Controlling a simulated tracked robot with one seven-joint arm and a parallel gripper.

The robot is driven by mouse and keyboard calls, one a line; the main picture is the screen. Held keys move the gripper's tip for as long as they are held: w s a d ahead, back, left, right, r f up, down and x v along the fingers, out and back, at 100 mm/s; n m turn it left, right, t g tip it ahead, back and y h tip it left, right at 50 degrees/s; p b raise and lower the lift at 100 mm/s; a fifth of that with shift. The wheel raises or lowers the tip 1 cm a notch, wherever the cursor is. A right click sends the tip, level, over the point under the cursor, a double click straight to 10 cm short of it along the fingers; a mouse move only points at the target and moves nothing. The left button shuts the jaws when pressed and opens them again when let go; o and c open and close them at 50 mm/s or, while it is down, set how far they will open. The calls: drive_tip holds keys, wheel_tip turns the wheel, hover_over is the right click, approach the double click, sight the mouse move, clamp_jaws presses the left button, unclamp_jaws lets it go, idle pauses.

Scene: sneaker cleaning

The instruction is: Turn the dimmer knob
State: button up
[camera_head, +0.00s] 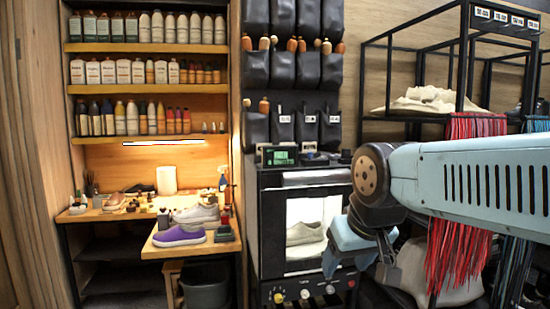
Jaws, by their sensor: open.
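A row of small round knobs (304,294) sits on the lower front panel of the dark cabinet (270,215). They are pale, yellow, red and dark. I cannot tell from this view which knob, here or elsewhere, is the dimmer. A lit light strip (163,142) is under the shelf above the workbench. My gripper (357,262) is at the end of my light blue arm, by the right edge of the cabinet, above and to the right of the knob row. It is open, with nothing seen in it. My arm hides what is behind it on the right.
The cabinet has a lit window with a pale shoe (304,233) inside. A workbench at left holds a purple shoe (179,236), a light sneaker (196,214) and small tools. A dark bin (206,290) stands below. Black racks (465,60) with red laces (455,255) crowd the right.

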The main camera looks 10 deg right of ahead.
sight(280, 301)
idle(0.4)
drive_tip(key=w+f+m+t, duration=0.15)
drive_tip(key=w+f, duration=0.45)
drive_tip(key=w, duration=1)
drive_tip(key=w+f+t, duration=0.3)
drive_tip(key=w+f, duration=0.3)
drive_tip(key=w, duration=1)
drive_tip(key=w+f+m+t, duration=0.15)
drive_tip(key=w+f, duration=0.35)
drive_tip(key=f, duration=0.6)
drive_tip(key=w+f+t, duration=0.3)
drive_tip(key=w+f, duration=0.2)
drive_tip(key=f, duration=0.6)
drive_tip(key=s+f+m+t, duration=0.1)
drive_tip(key=s+f+t, duration=0.15)
drive_tip(key=f, duration=0.45)
drive_tip(key=s+f+m+t, duration=0.1)
drive_tip(key=s+f, duration=0.3)
drive_tip(key=f, duration=0.4)
drive_tip(key=w, duration=1.3)
drive_tip(key=shift+w+d+r, duration=0.1)
drive_tip(key=shift+w+r, duration=0.05)
drive_tip(key=shift+w, duration=0.15)
